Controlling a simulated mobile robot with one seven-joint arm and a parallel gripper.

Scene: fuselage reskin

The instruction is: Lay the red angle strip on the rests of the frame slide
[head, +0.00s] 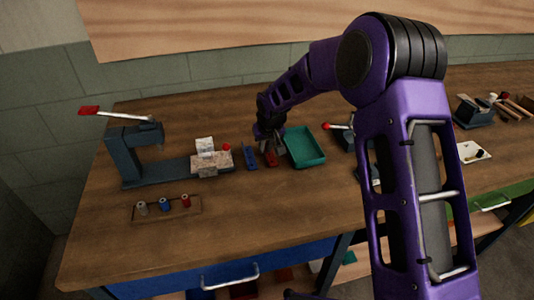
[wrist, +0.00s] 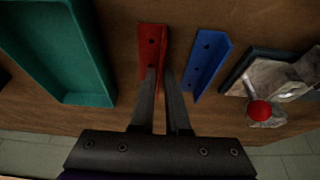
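The red angle strip (wrist: 151,42) lies on the wooden bench, with holes along its flat face. It also shows in the head view (head: 271,159), partly hidden by my gripper. My gripper (wrist: 160,70) points down at the strip's near end, one finger over its flat face and the other along its right edge. The narrow finger gap straddles that edge; whether the fingers press on it cannot be told. A pale block with a red knob (head: 212,165), apparently the frame slide, sits on the dark rail of the lever tool; its rests cannot be made out.
A blue angle strip (wrist: 206,62) lies just beside the red one. A teal tray (head: 304,148) stands on the other side. The lever tool (head: 128,155) has a raised red-tipped handle. A small rack of spools (head: 166,208) sits near the front edge. The front middle bench is clear.

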